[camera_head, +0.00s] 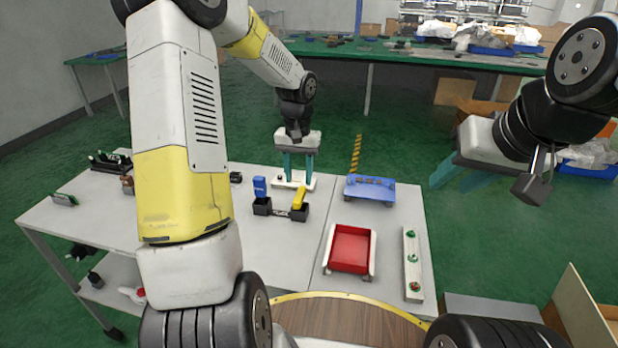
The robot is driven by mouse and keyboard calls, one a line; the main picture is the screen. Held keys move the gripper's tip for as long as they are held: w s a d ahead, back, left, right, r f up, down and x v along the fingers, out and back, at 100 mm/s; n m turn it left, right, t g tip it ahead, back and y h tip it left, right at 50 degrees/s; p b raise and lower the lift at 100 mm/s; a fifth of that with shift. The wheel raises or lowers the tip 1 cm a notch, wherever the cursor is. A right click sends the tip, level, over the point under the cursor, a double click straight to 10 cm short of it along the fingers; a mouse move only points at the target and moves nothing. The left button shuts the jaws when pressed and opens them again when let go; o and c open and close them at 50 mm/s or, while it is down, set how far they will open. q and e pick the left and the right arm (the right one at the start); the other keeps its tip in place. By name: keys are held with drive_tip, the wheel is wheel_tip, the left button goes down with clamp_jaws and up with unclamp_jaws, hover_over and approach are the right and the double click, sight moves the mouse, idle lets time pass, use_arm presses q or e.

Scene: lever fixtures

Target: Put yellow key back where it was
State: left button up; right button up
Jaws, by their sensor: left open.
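The yellow key (299,196) is a small block standing tilted in the right part of a dark two-box fixture (263,208) on the light table. A blue piece (259,186) stands upright at the fixture's left part. My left gripper (298,180) points down just behind the yellow key, over a small white base plate (280,184). Its teal fingers are apart, and I see nothing between them. I cannot tell whether they touch the plate. My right gripper (460,182) is off to the right, beyond the table edge, with its fingers apart and empty.
Small dark parts lie at the left. My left arm hides part of the table. A green workbench (400,52) stands behind.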

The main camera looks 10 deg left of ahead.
use_arm(q)
drive_tip(key=s+r+t, duration=0.1)
drive_tip(key=s+r, duration=0.3)
drive_tip(key=r, duration=0.7)
drive_tip(key=s+d+r+t+h, duration=0.1)
drive_tip(key=s+r, duration=0.3)
drive_tip(key=s, duration=0.6)
drive_tip(key=s+d+r+t+h, duration=0.1)
drive_tip(key=s+r+t, duration=0.3)
drive_tip(key=s, duration=0.6)
drive_tip(key=shift+d+r, duration=0.1)
